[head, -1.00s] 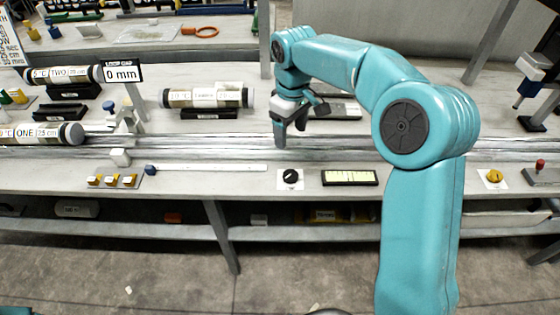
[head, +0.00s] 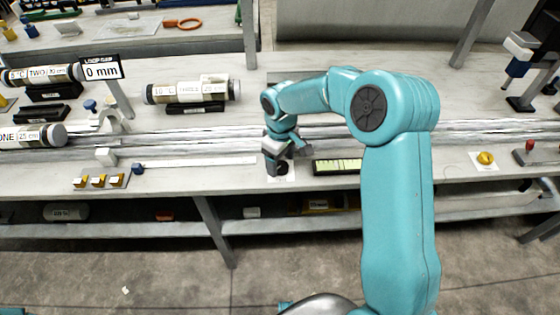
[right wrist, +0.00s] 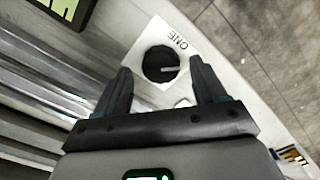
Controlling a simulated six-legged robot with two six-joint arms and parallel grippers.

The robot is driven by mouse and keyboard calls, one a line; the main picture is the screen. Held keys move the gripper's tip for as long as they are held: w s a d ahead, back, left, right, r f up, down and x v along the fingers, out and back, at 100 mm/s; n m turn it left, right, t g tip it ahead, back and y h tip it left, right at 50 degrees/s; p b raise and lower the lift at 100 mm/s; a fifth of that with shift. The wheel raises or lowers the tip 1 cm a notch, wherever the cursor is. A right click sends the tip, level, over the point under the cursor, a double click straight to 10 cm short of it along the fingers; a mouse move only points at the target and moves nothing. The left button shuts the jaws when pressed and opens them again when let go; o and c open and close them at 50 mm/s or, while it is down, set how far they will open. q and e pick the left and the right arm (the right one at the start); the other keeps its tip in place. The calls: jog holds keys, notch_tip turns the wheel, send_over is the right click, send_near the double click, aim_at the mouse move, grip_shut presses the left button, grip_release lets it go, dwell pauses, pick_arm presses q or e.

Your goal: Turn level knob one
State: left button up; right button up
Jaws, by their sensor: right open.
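The level knob one is a black round knob (right wrist: 160,64) on a white plate marked ONE (right wrist: 181,42), with a pale pointer line on its face. In the head view the knob (head: 282,168) is partly hidden by my right gripper. My right gripper (right wrist: 160,85) is open, and its two dark fingertips lie on either side of the knob's near edge in the right wrist view. In the head view my right gripper (head: 275,168) hangs fingers down at the knob, at the bench's front. I cannot tell whether the fingers touch it. My left gripper is not in view.
A dark-framed level vial (head: 337,166), now lit green, sits right of the knob. A yellow knob (head: 486,158) is further right. Yellow switches (head: 98,181) and a white strip (head: 200,161) are to the left. Metal rails (head: 200,138) run behind the knob.

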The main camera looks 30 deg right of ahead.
jog(key=shift+w+a+f, duration=0.15)
jog(key=shift+f, duration=0.45)
jog(key=c, duration=1.1)
jog(key=shift+o, duration=0.2)
jog(key=shift+f+m+b, duration=0.15)
jog(key=shift+m+b, duration=0.35)
jog(key=shift+b, duration=0.05)
jog(key=shift+m+b, duration=0.35)
jog(key=shift+m, duration=0.25)
jog(key=m, duration=0.2)
jog(key=shift+r+m+b, duration=0.2)
jog(key=shift+m+b, duration=0.2)
